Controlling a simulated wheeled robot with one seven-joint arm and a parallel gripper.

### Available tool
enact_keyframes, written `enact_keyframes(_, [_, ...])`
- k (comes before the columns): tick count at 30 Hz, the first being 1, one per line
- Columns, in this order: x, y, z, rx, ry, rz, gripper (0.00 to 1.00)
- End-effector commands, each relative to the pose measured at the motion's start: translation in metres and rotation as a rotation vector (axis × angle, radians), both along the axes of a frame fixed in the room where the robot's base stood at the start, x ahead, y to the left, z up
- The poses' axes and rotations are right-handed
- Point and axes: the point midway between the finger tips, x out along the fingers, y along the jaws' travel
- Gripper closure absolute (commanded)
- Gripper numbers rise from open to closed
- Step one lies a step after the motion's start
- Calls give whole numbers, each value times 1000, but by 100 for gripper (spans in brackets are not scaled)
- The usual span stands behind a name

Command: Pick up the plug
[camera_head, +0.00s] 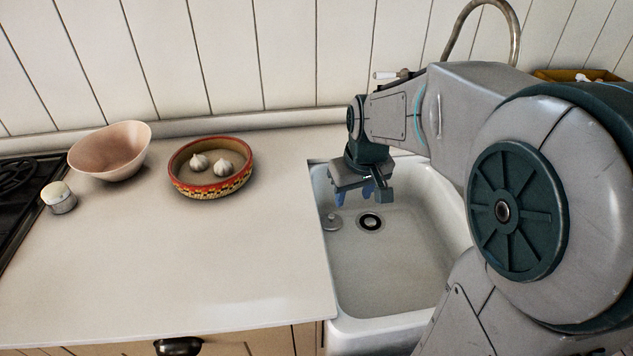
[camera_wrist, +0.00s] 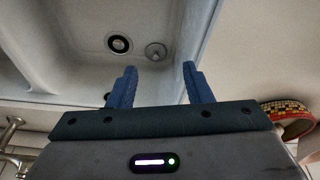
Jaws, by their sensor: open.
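The plug (camera_head: 332,221) is a small round grey disc with a knob on top. It lies on the bottom of the white sink (camera_head: 395,285), close to the left wall and left of the dark drain hole (camera_head: 370,222). The plug also shows in the wrist view (camera_wrist: 156,51), beyond my fingertips and beside the drain (camera_wrist: 119,44). My gripper (camera_head: 355,198) hangs over the left part of the sink, above the plug. Its two blue fingers (camera_wrist: 158,70) are apart with nothing between them. The exact height above the plug is hard to tell.
The sink's left wall and the counter (camera_head: 200,270) edge are close to my gripper. A patterned bowl (camera_head: 212,190) with two garlic bulbs, a pink bowl (camera_head: 110,152) and a small lidded jar (camera_head: 58,198) stand on the counter. A curved tap (camera_head: 515,30) rises behind the sink.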

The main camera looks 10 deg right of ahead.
Motion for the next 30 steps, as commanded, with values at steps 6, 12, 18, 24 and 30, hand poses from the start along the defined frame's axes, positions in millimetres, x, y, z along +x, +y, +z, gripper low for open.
enact_keyframes(6, [81, -5, -60, 13, 2, 108, 55])
enact_keyframes(12, [129, -10, -101, 30, -9, 173, 55])
enact_keyframes(18, [147, -11, -121, 37, -14, 199, 55])
enact_keyframes(24, [155, -7, -155, 39, -10, 201, 55])
enact_keyframes(30, [164, -3, -188, 38, -14, 202, 55])
